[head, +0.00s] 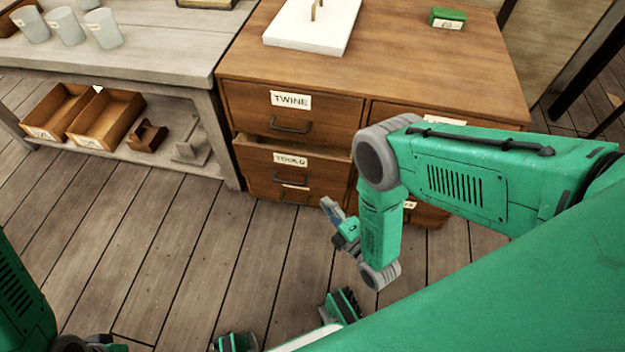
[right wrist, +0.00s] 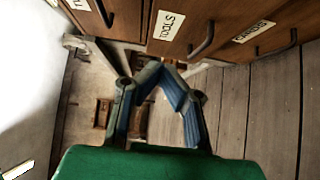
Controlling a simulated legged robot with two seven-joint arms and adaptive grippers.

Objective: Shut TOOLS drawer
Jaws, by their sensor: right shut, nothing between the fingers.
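My right gripper (head: 327,203) is in front of the cabinet, just to the right of and below the drawer's front. In the wrist view its fingertips (right wrist: 166,68) are together, with nothing between them, apart from the drawer front. My left arm shows at the lower left edge; its gripper is out of the picture.
The TWINE drawer (head: 290,107) above looks shut. My right arm hides much of the cabinet's right-hand drawers. A grey workbench (head: 150,62) with cups and a low shelf of wooden trays stands at left. A white board (head: 310,30) lies on the cabinet. Plank floor in front is clear.

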